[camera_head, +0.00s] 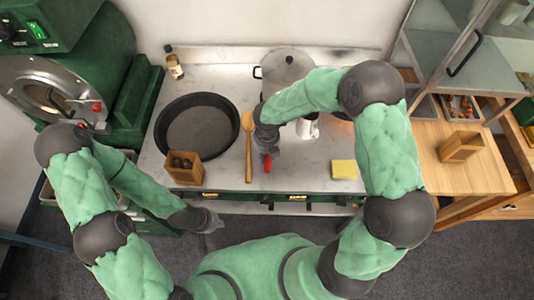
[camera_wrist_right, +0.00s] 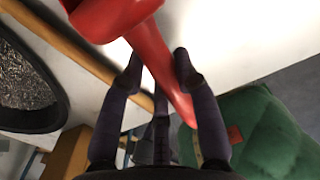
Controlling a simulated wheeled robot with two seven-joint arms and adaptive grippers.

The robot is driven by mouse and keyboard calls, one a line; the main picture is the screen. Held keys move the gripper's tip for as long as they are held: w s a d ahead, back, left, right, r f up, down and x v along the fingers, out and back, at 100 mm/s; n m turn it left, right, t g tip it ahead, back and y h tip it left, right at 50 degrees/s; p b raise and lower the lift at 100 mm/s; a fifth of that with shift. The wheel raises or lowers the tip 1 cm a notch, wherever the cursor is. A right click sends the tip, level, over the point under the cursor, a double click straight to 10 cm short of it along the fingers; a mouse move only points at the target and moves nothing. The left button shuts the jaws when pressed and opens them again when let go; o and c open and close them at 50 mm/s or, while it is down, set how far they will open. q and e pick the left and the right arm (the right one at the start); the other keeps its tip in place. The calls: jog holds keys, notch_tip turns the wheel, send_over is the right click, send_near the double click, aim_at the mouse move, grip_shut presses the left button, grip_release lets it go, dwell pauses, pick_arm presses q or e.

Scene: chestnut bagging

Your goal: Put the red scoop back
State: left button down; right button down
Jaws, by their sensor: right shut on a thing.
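The red scoop (camera_head: 267,165) shows as a small red part below my right gripper (camera_head: 265,150) in the head view; the arm and gripper hide the rest. The scoop is over the pale counter, just right of the wooden spoon (camera_head: 248,145). My left gripper (camera_head: 209,222) hangs low in front of the counter; its fingers are too small to read.
A dark pan (camera_head: 195,128) and a wooden box (camera_head: 186,175) holding chestnuts are left of the spoon. A metal pot (camera_head: 287,68) stands behind. A yellow sponge (camera_head: 344,169) lies right on the counter (camera_head: 310,178). Another wooden box (camera_head: 461,147) is on the right wooden table.

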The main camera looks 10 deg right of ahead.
jog(key=shift+f, duration=0.15)
jog(key=c, duration=0.8)
grip_release()
jog(key=shift+c, duration=0.2)
notch_tip(320, 180, up, 12)
jog(key=shift+f, duration=0.1)
